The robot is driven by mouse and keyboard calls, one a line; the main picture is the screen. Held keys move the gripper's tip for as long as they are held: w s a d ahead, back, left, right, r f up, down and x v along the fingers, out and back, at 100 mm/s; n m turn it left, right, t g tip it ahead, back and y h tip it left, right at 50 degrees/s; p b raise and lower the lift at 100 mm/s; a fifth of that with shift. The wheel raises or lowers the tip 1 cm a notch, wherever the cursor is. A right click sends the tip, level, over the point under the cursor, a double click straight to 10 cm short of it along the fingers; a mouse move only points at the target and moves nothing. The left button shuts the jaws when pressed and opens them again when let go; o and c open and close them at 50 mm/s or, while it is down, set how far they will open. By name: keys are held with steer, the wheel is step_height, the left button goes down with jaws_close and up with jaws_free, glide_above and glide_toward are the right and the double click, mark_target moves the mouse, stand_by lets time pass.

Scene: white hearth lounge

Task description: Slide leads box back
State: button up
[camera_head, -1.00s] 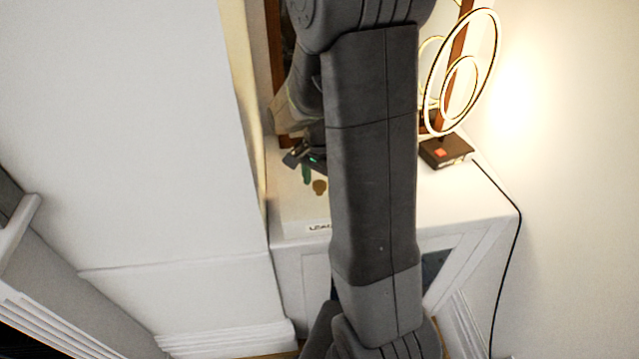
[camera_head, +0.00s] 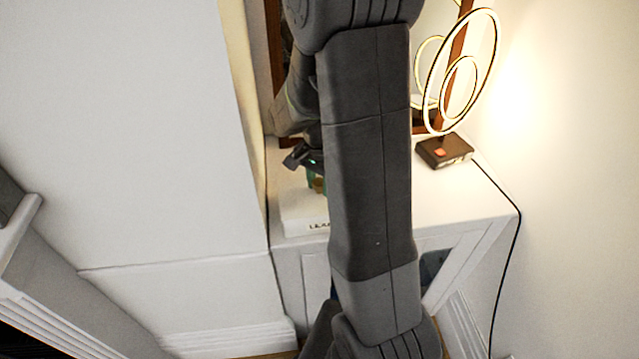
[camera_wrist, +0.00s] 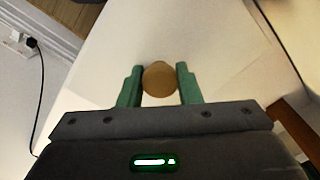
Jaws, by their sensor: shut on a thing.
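The leads box (camera_head: 296,222) is white, with dark lettering on its front, partly hidden behind my arm in the head view. It stands on the white cabinet top near the left wall. Its round tan knob (camera_wrist: 160,78) shows between my green fingers in the wrist view. My gripper (camera_wrist: 159,84) is shut on this knob, one finger on each side. In the head view my gripper (camera_head: 317,183) is at the knob above the box, mostly covered by my arm.
A ring-shaped lamp (camera_head: 445,152) with a dark base stands at the right of the cabinet top (camera_head: 455,205), its black cord (camera_head: 518,230) hanging over the right side. A brown-framed mirror (camera_head: 275,60) stands behind. A white wall block (camera_head: 130,130) is close on the left.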

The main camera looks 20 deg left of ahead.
steer(key=w+a+p, duration=0.2)
steer(key=w+a, duration=0.5)
steer(key=w, duration=0.4)
steer(key=shift+w, duration=0.25)
stand_by(2.1)
steer(key=o, duration=1.1)
steer(key=shift+r, duration=0.1)
step_height(320, 180, up, 14)
steer(key=shift+f+b, duration=0.2)
steer(key=shift+b, duration=0.35)
steer(key=shift+f, duration=0.1)
